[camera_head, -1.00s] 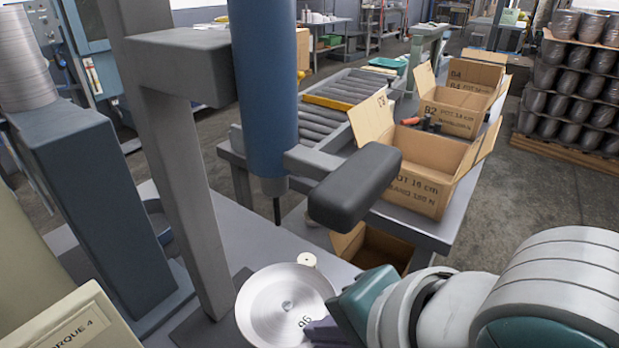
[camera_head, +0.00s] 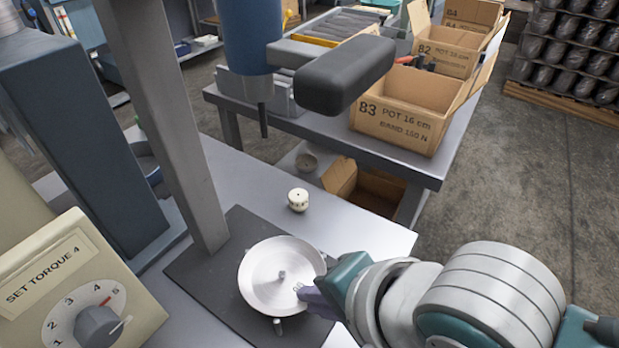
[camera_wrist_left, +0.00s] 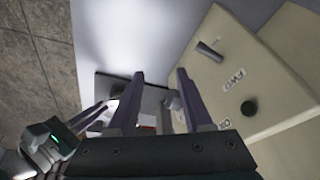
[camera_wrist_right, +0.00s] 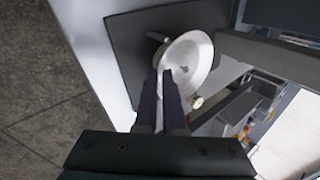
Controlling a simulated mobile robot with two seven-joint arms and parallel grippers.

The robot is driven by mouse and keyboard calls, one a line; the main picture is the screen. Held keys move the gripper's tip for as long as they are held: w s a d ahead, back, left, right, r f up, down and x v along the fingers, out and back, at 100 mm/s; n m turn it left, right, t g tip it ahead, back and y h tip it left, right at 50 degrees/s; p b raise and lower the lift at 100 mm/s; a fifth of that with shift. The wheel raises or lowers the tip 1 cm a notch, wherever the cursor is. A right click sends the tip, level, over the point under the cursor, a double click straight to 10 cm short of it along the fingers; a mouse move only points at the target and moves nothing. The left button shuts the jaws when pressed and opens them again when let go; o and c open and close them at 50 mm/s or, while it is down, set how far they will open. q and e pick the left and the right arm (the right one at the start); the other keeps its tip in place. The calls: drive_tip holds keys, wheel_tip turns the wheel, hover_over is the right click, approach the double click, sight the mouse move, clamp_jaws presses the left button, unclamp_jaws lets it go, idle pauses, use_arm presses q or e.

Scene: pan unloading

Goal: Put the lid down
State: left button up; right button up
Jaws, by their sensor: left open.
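The lid (camera_head: 265,285) is a round silvery disc with a small stud in its middle and a dark number near its rim. My right gripper (camera_head: 306,294) is shut on the lid's near right rim. The lid also shows in the right wrist view (camera_wrist_right: 199,58), at the fingertips. Small metal handle-like pieces stick out from under it; what they belong to is mostly hidden. I cannot tell whether the lid touches what is below. My left gripper (camera_wrist_left: 160,76) is open in the left wrist view, near a beige control box (camera_wrist_left: 235,85), and is outside the head view.
A dark mat (camera_head: 215,275) lies under the lid on the grey bench (camera_head: 240,175). A cream knob (camera_head: 298,200) stands behind. A grey post (camera_head: 175,130) and a blue press-like tool (camera_head: 250,40) rise nearby. A torque dial box (camera_head: 75,285) is at left; open cartons (camera_head: 400,120) stand beyond.

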drive_tip(key=o, duration=0.3)
drive_tip(key=shift+o, duration=0.2)
drive_tip(key=shift+r, duration=0.25)
drive_tip(key=p+v, duration=0.3)
drive_tip(key=v, duration=0.9)
drive_tip(key=s+d+n+g+h, duration=0.1)
drive_tip(key=s+d+n+h, duration=0.3)
drive_tip(key=s+d+n, duration=0.4)
drive_tip(key=d+r+n, duration=0.1)
drive_tip(key=d+n, duration=0.2)
drive_tip(key=d, duration=0.1)
drive_tip(key=shift+d+n+g, duration=0.2)
drive_tip(key=shift+n+g, duration=0.1)
drive_tip(key=shift+n, duration=0.1)
